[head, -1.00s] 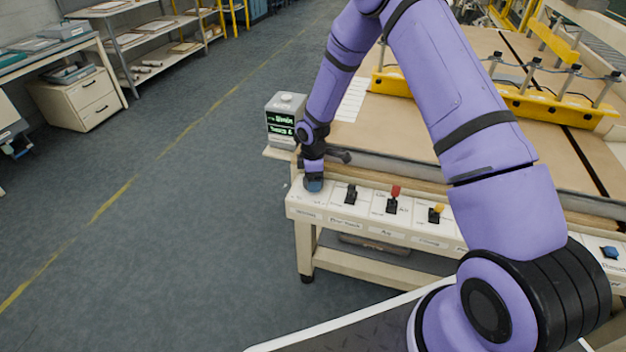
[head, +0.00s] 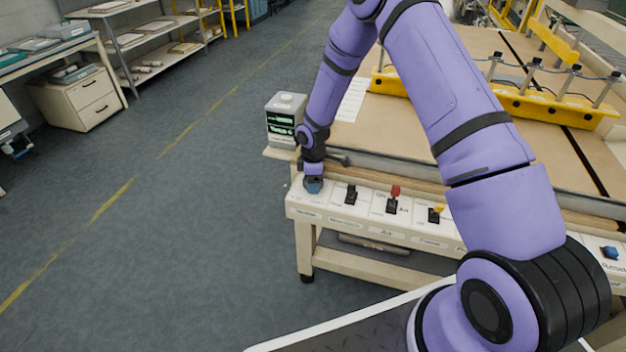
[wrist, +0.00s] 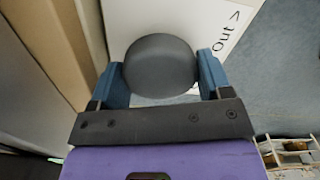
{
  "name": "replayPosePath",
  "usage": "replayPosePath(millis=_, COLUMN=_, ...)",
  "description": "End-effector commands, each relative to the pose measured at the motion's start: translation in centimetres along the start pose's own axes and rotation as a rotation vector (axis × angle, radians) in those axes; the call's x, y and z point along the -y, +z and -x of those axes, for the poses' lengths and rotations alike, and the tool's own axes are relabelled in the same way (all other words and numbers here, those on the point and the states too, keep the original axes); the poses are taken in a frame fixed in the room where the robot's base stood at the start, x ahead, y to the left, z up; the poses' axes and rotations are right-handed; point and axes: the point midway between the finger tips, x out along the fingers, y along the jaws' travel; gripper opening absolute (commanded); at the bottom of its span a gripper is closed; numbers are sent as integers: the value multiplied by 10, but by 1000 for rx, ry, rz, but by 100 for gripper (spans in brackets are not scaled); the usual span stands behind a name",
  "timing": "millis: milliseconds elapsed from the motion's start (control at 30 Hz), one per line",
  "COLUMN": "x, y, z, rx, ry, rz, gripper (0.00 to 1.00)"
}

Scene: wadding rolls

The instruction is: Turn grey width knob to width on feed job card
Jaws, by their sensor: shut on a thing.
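The grey width knob (wrist: 160,66) is a round dark grey disc in the wrist view, set on a white panel with the printed text "Out >". My gripper (wrist: 162,75) has its two blue fingers against the knob's left and right sides and is shut on it. In the head view my gripper (head: 314,185) points down at the left end of the white control panel (head: 345,212) and hides the knob. A small display box (head: 286,120) with green text on a dark screen stands behind it. Its text is too small to read surely. I cannot make out the feed job card.
Right of my gripper on the panel are a black switch (head: 351,194), a red-topped switch (head: 393,198), a yellow-topped switch (head: 435,213) and a blue knob (head: 609,252). A yellow bar (head: 530,103) crosses the tan table. Open floor lies left.

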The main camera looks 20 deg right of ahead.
Motion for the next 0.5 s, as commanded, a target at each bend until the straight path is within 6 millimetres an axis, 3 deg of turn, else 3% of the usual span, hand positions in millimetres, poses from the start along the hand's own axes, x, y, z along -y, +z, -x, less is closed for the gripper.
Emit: replayPosePath(millis=500, x=0, y=0, z=0, rx=1, ry=1, rz=-415, gripper=48)
